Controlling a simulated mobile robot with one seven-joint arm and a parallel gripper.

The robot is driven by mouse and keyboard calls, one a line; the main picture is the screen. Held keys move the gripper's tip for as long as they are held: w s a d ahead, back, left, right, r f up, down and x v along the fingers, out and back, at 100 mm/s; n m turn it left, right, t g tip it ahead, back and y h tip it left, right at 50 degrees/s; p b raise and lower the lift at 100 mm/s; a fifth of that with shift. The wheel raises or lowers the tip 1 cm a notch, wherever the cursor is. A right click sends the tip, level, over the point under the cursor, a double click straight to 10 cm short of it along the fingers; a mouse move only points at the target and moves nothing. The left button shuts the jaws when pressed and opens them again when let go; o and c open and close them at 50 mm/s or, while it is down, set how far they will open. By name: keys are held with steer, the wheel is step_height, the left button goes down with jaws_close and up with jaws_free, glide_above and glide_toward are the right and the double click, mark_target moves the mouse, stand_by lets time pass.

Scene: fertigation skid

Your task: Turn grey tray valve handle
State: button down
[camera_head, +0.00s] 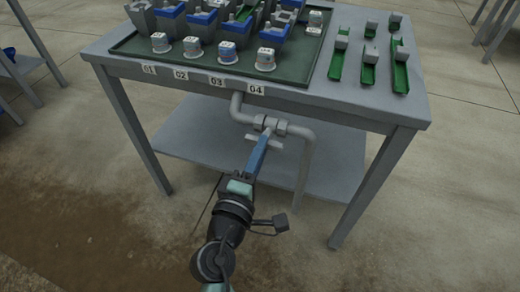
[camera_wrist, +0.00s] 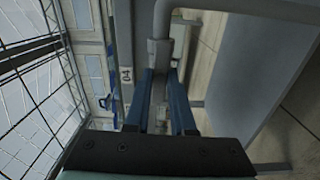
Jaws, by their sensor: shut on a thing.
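The grey valve (camera_head: 282,127) sits on a bent grey pipe below the tray table's front edge. Its grey handle (camera_head: 278,147) shows as a short bar on both sides of my gripper's fingers. My gripper (camera_head: 266,134) reaches up to it from below and is shut on the handle. In the wrist view, the two blue fingers of my gripper (camera_wrist: 161,90) stand on either side of a grey part, just below the valve body (camera_wrist: 158,52). The fingers hide most of the handle.
The grey table (camera_head: 345,108) carries a green tray (camera_head: 300,76) with blue and grey containers and several white-topped jars. Green channels (camera_head: 368,73) lie at the right. The pipe (camera_head: 305,165) runs down beside my gripper. A lower shelf (camera_head: 335,165) lies behind. Floor in front is clear.

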steer(key=shift+f+m+b, duration=0.1)
steer(key=shift+m+b, duration=0.25)
steer(key=shift+m, duration=0.05)
steer(key=shift+m+b, duration=5.85)
steer(key=shift+m, duration=2.25)
steer(key=c, duration=0.8)
jaws_free()
steer(key=shift+o, duration=0.2)
steer(key=shift+s, duration=0.1)
